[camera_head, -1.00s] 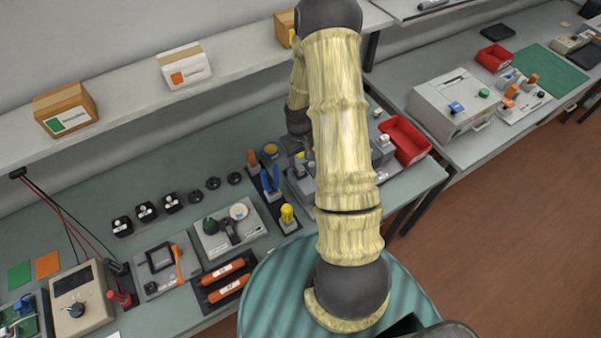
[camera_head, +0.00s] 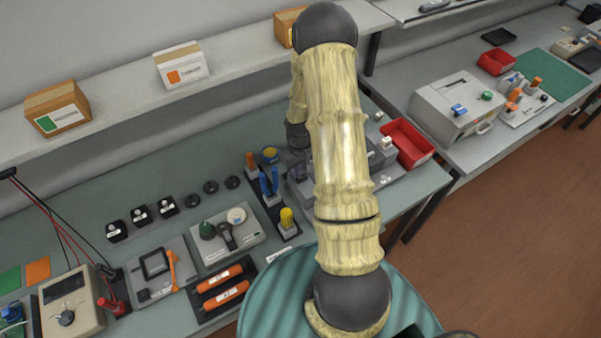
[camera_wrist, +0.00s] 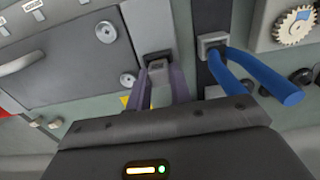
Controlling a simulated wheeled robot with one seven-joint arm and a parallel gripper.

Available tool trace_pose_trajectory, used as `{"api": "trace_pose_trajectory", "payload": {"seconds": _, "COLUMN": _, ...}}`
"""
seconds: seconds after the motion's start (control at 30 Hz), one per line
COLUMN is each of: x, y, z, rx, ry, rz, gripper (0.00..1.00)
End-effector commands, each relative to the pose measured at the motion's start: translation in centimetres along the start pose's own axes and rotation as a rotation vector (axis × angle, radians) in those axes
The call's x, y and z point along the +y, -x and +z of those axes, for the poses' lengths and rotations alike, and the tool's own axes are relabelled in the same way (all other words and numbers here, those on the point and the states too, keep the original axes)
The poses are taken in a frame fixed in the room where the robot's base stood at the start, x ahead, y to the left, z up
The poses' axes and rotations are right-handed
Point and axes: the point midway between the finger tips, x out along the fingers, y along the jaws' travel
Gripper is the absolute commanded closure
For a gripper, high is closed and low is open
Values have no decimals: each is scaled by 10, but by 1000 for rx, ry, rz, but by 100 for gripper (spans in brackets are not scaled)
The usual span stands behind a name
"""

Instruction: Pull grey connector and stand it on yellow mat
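In the wrist view, a small grey block (camera_wrist: 157,72), which looks like the grey connector, sits at a dark socket on a grey panel. The two fingers of my gripper (camera_wrist: 161,83) reach to either side of it. I cannot tell whether they touch it or stand just clear. Patches of yellow (camera_wrist: 125,101) show beside and between the fingers, mostly hidden; I cannot tell whether they are the yellow mat. In the head view, my arm hides the gripper and the connector.
Blue plier handles (camera_wrist: 262,78) stand close to the right of my fingers. They also show in the head view (camera_head: 268,182), in a dark rack with a yellow-handled tool (camera_head: 287,218). A red bin (camera_head: 408,143) stands at the bench's right end. A shelf (camera_head: 120,105) runs behind.

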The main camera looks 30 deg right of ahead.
Motion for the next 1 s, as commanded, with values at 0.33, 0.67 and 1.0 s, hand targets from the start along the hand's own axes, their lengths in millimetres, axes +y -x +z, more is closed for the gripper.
{"api": "trace_pose_trajectory", "payload": {"seconds": 0.33, "x": 0, "y": 2, "z": 0, "rx": 0, "ry": 0, "rz": 0, "gripper": 100}}
{"api": "trace_pose_trajectory", "payload": {"seconds": 0.67, "x": 0, "y": 7, "z": 0, "rx": 0, "ry": 0, "rz": 0, "gripper": 100}}
{"api": "trace_pose_trajectory", "payload": {"seconds": 1.0, "x": 0, "y": 11, "z": 0, "rx": 0, "ry": 0, "rz": 0, "gripper": 100}}
